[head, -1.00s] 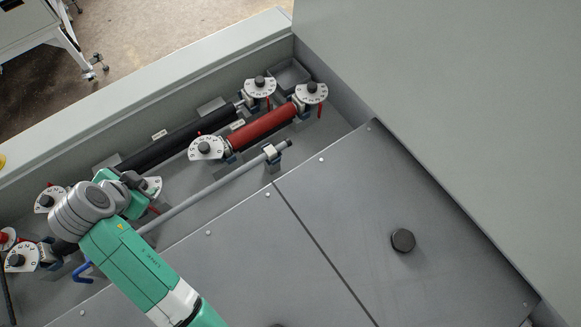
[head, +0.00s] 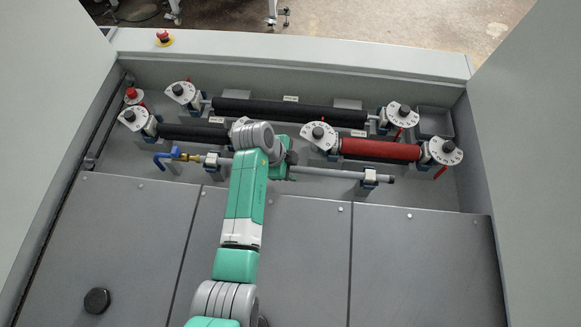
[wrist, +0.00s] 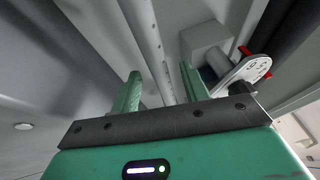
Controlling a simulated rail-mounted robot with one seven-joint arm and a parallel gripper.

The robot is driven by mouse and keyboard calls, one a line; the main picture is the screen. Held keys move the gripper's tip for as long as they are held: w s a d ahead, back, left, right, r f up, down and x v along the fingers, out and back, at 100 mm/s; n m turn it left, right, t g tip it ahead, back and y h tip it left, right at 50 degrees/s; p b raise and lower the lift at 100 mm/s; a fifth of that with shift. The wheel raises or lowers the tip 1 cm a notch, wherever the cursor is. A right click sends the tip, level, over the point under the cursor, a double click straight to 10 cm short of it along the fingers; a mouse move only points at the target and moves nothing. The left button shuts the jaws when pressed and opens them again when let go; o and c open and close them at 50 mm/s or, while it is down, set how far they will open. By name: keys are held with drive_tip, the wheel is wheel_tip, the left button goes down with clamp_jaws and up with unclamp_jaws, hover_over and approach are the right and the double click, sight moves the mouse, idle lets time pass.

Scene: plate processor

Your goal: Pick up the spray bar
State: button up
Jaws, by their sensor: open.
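The spray bar (head: 323,172) is a long thin grey tube with a blue handle and a brass fitting at its left end. It lies across two holders, a left one (head: 212,163) and a right one (head: 370,180). My gripper (head: 287,168) is over the middle of the bar in the head view, where my wrist partly hides the bar. In the wrist view my gripper (wrist: 160,82) has its two green fingers apart and empty. The bar (wrist: 148,45), with small holes along it, runs between the fingers in the picture. I cannot tell how far it is from the fingertips.
A red roller (head: 380,150) and black rollers (head: 290,110) with white dials lie just behind the bar. Grey cover panels (head: 420,260) fill the front. Tall grey walls stand at both sides. A red emergency button (head: 163,38) is on the back ledge.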

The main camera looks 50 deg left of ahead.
sight(292, 168)
drive_tip(key=shift+w+d+f, duration=0.1)
drive_tip(key=shift+w+f, duration=0.05)
drive_tip(key=shift+f, duration=0.2)
clamp_jaws()
drive_tip(key=shift+r, duration=0.1)
wheel_tip(292, 168, up, 10)
drive_tip(key=shift+p, duration=0.3)
